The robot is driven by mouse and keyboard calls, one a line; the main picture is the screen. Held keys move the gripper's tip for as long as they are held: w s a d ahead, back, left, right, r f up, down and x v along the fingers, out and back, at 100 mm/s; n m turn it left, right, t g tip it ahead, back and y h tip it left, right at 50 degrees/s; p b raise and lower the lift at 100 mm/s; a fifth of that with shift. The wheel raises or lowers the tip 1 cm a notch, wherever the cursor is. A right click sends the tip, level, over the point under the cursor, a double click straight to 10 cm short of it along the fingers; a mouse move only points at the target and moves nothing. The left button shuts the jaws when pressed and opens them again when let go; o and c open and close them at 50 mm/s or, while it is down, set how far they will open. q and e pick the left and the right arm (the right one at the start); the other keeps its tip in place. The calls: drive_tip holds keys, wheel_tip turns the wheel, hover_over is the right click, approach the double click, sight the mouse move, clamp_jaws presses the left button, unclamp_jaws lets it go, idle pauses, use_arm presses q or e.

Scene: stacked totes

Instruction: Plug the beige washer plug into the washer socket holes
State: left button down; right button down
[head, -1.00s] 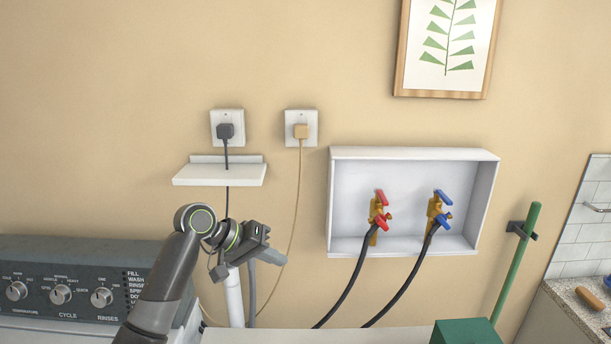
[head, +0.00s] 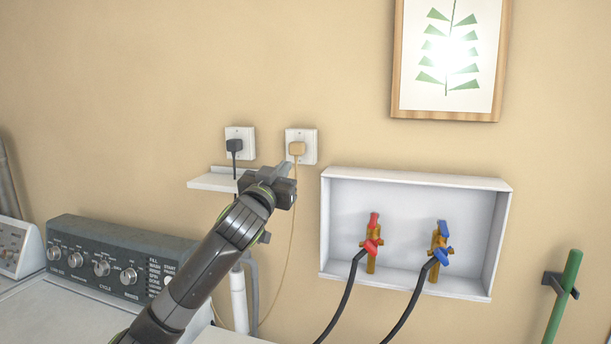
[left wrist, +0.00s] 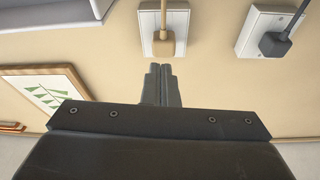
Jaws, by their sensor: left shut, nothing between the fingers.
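The beige washer plug (head: 297,149) sits against the white socket plate (head: 309,138) on the wall, with its beige cord hanging down. Its pins and the socket holes behind it are hidden. In the left wrist view, which is upside down, the plug (left wrist: 164,46) and its plate (left wrist: 148,22) are at top centre. My left gripper (head: 287,167) is shut and empty, just below the plug in the head view. Its fingertips (left wrist: 161,68) point at the plug, and a small gap shows between them. My right gripper is not in view.
A dark plug (head: 234,147) sits in a second plate to the left, above a small white shelf (head: 207,182). A white recessed box (head: 420,178) with red and blue taps is to the right. The washer panel (head: 115,258) is at lower left.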

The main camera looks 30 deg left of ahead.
sight(295, 149)
use_arm(q)
drive_tip(key=x, duration=0.1)
drive_tip(key=p+x, duration=0.1)
drive_tip(key=x, duration=0.1)
drive_tip(key=p+x, duration=0.1)
drive_tip(key=shift+w+a+r, duration=0.25)
drive_tip(key=shift+a+r, duration=0.05)
drive_tip(key=shift+a, duration=0.1)
drive_tip(key=shift+w+r, duration=0.15)
drive_tip(key=shift+w, duration=0.4)
drive_tip(key=shift+w+a, duration=0.1)
